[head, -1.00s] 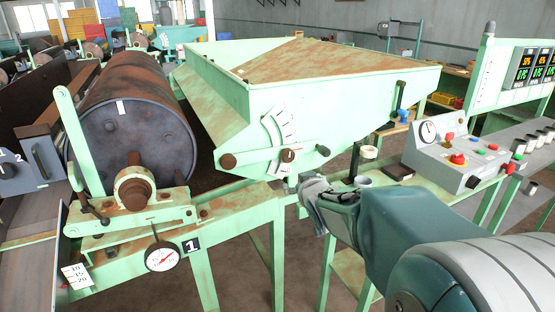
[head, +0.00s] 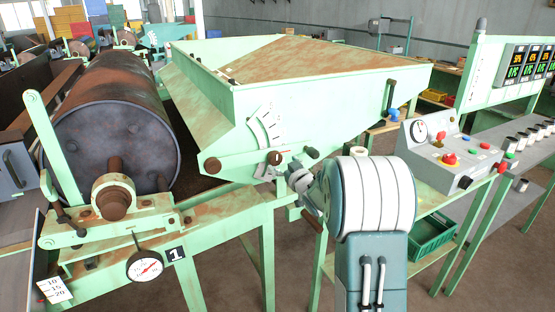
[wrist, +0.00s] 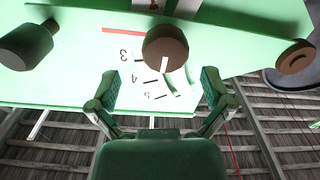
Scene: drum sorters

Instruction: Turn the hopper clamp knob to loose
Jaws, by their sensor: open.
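The clamp knob (head: 275,158) is a round brown knob with a white pointer line, on the front of the green hopper (head: 330,105). In the wrist view the knob (wrist: 165,47) shows just beyond my fingertips, its white line pointing down in the picture at a numbered scale. My gripper (wrist: 160,88) is open, with one finger to each side below the knob; nothing shows between the fingers. In the head view my gripper (head: 298,180) is right of and below the knob, partly hidden by my wrist. I cannot read any "loose" mark.
A dark handle (head: 312,153) sticks out right of the knob; it shows at upper left in the wrist view (wrist: 28,45). A brown round cap (head: 212,165) is to the left. A rusty drum (head: 115,125) stands left, a control box (head: 450,155) right.

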